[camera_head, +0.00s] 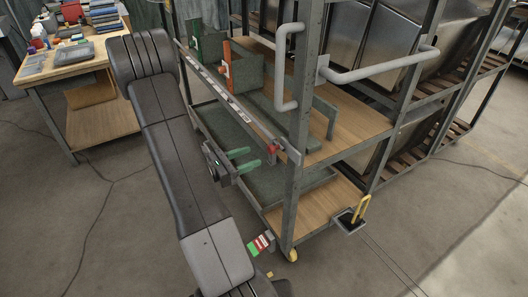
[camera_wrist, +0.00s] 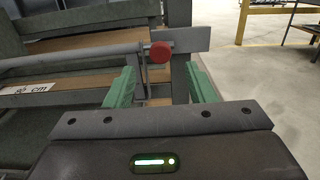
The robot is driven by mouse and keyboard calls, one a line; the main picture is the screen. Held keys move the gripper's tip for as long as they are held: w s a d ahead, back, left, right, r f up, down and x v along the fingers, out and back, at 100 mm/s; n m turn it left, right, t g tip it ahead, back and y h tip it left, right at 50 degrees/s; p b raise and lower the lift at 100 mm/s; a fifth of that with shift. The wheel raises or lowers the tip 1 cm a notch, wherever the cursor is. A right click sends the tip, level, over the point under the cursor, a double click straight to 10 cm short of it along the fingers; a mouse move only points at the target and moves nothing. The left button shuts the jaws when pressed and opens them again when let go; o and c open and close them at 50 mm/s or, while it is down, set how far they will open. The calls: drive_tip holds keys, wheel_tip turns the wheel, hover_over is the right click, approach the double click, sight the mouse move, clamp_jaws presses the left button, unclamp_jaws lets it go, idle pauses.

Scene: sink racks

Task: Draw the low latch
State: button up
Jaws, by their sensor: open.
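A grey rod with a round red knob (camera_head: 273,149) runs along the front of the rack, low on its side. The knob (camera_wrist: 160,52) and the rod (camera_wrist: 75,60) also show in the wrist view. My gripper (camera_head: 245,160) has green fingers and is open and empty, just left of the knob in the head view. In the wrist view the knob appears between and beyond the two fingers (camera_wrist: 162,80), apart from them. A grey plate lies behind the knob. I cannot tell for sure that this rod is the latch named.
The metal rack (camera_head: 294,180) has wooden shelves and grey trays. A bent grey handle (camera_head: 280,70) stands out from its post. A cluttered workbench (camera_head: 85,55) stands left.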

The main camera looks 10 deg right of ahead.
sight(269, 150)
drive_tip(key=shift+x, duration=3.05)
drive_tip(key=shift+c, duration=0.2)
